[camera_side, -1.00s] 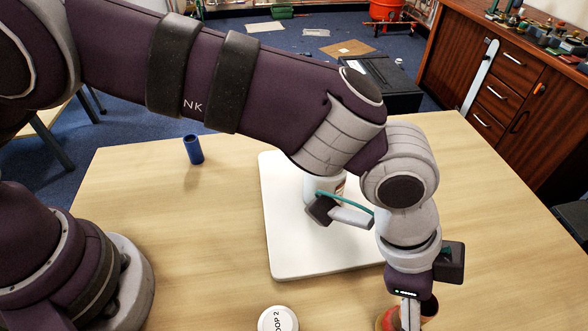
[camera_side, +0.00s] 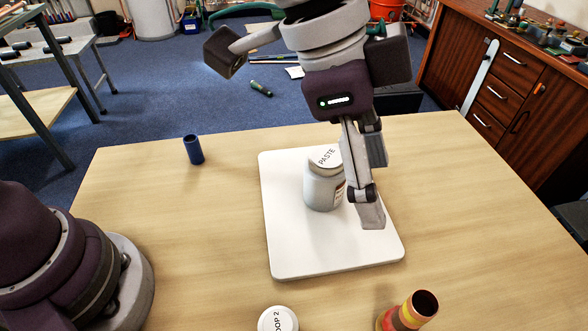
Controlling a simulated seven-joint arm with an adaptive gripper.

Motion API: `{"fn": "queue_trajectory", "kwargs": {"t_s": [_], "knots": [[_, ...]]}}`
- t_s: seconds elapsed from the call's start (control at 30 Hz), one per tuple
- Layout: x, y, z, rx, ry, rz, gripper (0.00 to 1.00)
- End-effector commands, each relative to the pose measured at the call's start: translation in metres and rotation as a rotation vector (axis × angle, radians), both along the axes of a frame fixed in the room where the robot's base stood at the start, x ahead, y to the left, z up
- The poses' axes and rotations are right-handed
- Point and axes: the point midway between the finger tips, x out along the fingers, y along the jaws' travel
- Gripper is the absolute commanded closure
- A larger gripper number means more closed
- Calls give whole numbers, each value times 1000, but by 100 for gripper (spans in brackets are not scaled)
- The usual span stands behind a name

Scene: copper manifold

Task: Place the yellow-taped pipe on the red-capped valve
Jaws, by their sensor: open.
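A copper-coloured pipe (camera_side: 421,305) with a yellow band stands tilted at the bottom right of the table, its open end up. Red shows around its lower part, cut off by the picture edge; I cannot tell whether this is the red-capped valve or more of the pipe. No separate red-capped valve can be made out. My gripper (camera_side: 370,214) points down over the white board, beside the paste jar, well up and left of the pipe. It is open and empty; its fingers overlap in this view.
A white jar marked PASTE (camera_side: 323,187) stands on the white board (camera_side: 295,250), close to my gripper's fingers. A white lid marked LOOP 2 (camera_side: 277,320) is at the front edge of view. A blue tube (camera_side: 193,150) stands at the back left. The table's right side is clear.

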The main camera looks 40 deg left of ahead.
Motion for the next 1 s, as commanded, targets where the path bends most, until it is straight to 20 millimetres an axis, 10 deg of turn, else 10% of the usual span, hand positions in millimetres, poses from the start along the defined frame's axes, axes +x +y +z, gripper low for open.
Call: {"fn": "queue_trajectory", "kwargs": {"t_s": [0.2,0.4,1.0], "knots": [[7,159,27,-25,-46,645,45],[-37,246,9,-58,-73,1107,45],[-50,261,0,-67,-77,1212,45]]}}
